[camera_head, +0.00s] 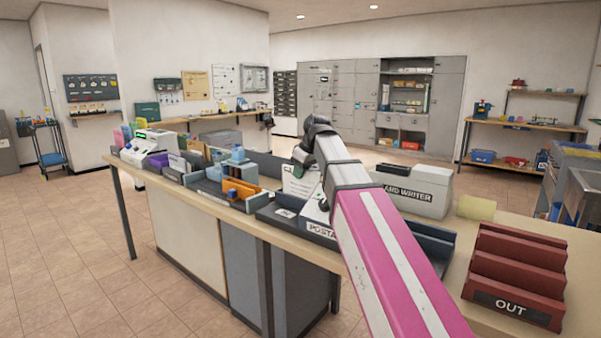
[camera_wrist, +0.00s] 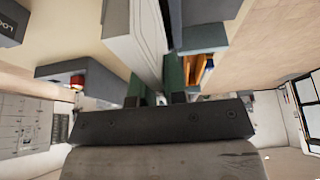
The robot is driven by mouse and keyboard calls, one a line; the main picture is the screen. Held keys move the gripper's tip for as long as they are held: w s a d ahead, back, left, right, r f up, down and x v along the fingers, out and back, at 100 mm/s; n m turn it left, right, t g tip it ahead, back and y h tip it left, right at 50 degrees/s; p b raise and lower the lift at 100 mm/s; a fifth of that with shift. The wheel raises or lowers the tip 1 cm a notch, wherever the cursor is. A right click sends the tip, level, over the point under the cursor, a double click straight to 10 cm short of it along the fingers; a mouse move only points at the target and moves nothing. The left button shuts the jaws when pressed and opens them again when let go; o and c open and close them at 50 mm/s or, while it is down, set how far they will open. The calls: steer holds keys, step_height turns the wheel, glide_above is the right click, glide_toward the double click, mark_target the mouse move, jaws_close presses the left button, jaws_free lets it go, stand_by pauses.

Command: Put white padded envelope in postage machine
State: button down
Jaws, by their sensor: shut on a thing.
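My gripper (camera_head: 302,160) points down over the postage machine (camera_head: 320,232), whose white front with a dark "POSTA…" label is partly hidden by my arm. In the wrist view, the dark green fingers of my gripper (camera_wrist: 160,90) are shut on a thin pale slab seen nearly edge-on, which appears to be the white padded envelope (camera_wrist: 150,62). In the head view, an upright white panel just below the fingers looks like the same envelope (camera_head: 298,184). I cannot tell whether its lower edge touches the machine or is inside it.
A grey card-writer box (camera_head: 420,190) stands behind my arm and a red OUT tray (camera_head: 515,275) at the right. Blue bottles (camera_head: 238,160) and an orange-fronted organizer (camera_head: 240,188) stand left of the machine. Dark trays flank it, so free counter is limited.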

steer(key=shift+f, duration=1.4)
steer(key=c, duration=1.1)
jaws_free()
steer(key=shift+r, duration=3.45)
steer(key=shift+s, duration=0.1)
